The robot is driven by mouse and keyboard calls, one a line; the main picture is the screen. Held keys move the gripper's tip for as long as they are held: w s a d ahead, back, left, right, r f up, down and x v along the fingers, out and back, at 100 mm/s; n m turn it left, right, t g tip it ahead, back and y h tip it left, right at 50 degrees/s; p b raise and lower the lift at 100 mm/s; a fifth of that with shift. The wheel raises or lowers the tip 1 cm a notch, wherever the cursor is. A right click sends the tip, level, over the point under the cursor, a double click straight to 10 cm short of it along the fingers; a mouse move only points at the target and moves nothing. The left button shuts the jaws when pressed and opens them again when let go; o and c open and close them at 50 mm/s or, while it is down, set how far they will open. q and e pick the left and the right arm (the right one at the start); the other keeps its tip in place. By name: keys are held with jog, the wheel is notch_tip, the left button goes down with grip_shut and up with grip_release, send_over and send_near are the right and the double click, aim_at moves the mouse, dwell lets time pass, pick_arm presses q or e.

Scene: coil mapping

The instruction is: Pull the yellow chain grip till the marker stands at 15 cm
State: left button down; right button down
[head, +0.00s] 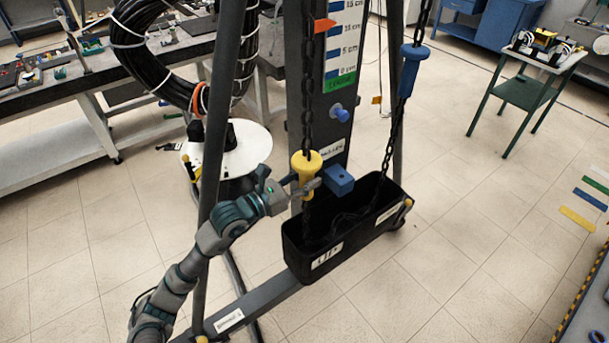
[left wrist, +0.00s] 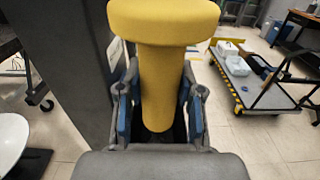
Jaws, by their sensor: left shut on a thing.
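The yellow chain grip (head: 306,168) hangs on the dark chain in front of the post. My left gripper (head: 305,188) is shut around its narrow lower part. In the left wrist view, the yellow grip (left wrist: 157,85) stands between the two blue-padded fingers (left wrist: 160,118), its wide collar above them. The orange marker (head: 324,25) is at the left edge of the blue and white scale (head: 344,45). It stands near the second label from the top, which seems to read 10 cm, below the 15 cm label. My right gripper is not in view.
A blue grip (head: 411,70) hangs on the other chain at right. A black bin (head: 322,250) below collects slack chain. Dark frame legs (head: 222,110) stand close to my left arm. A black cable coil (head: 150,50) hangs behind. Open tiled floor lies at right.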

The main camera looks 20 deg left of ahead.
pick_arm(q)
jog(key=shift+f, duration=0.45)
jog(key=c, duration=0.8)
grip_release()
jog(key=shift+w+d, duration=0.1)
jog(key=shift+w, duration=0.05)
jog(key=shift+o, duration=0.4)
jog(key=shift+w+d, duration=0.15)
jog(key=shift+w, duration=0.15)
jog(key=shift+s+r, duration=0.15)
jog(key=shift+s, duration=0.05)
jog(key=v, duration=1.1)
jog(key=shift+s+a, duration=0.2)
jog(key=shift+a, duration=0.1)
